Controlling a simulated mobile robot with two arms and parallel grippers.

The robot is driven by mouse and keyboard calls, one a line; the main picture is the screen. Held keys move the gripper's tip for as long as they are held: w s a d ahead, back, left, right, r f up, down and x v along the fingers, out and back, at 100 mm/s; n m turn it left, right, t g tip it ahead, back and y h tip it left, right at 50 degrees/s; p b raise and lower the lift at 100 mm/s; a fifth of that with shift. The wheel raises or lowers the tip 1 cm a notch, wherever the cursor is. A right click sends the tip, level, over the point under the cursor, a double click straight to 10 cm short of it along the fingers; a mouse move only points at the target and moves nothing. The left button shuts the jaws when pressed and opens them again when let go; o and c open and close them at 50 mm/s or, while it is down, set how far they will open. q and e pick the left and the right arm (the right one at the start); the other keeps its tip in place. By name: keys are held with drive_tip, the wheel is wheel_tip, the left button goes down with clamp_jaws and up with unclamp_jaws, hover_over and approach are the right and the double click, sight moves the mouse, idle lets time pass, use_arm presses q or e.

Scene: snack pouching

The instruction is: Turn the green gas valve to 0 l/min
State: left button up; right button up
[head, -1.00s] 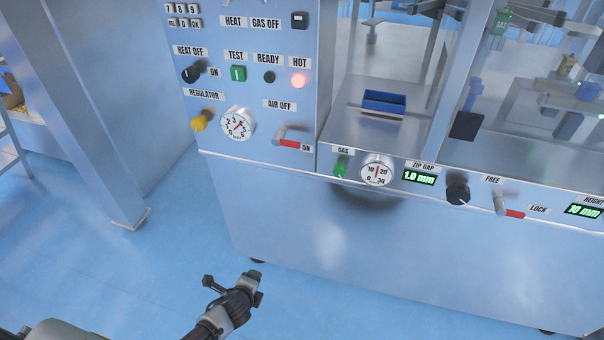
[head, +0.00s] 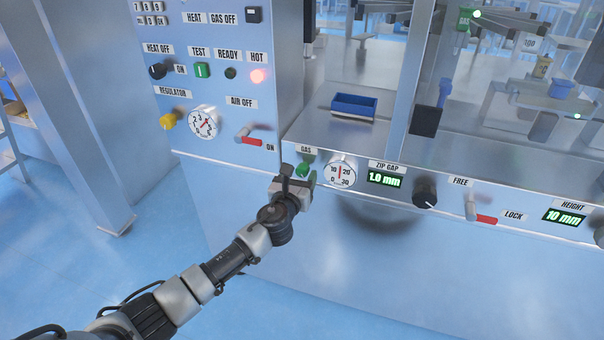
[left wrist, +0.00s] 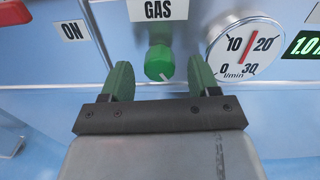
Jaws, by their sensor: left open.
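The green gas valve (left wrist: 159,62) is a round knob under the GAS label in the left wrist view, with a white mark at its lower edge. In the head view the valve (head: 304,168) is partly hidden by my gripper. The gas gauge (left wrist: 243,50) to its right is marked l/min; its red needle points between 10 and 20. The gauge also shows in the head view (head: 340,171). My right gripper is not in view.
The ZIP GAP display (head: 386,179) reads 1.0 mm. A red-tipped air lever (head: 248,138) sticks out to the upper left of the valve, and a black knob (head: 425,193) to the right. A blue tray (head: 354,106) sits on the shelf above. Floor at the lower left is free.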

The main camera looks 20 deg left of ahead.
use_arm(q)
drive_tip(key=shift+w, duration=1.1)
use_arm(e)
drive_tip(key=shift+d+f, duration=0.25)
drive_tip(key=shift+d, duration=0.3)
use_arm(q)
drive_tip(key=c, duration=0.9)
drive_tip(key=shift+n, duration=0.3)
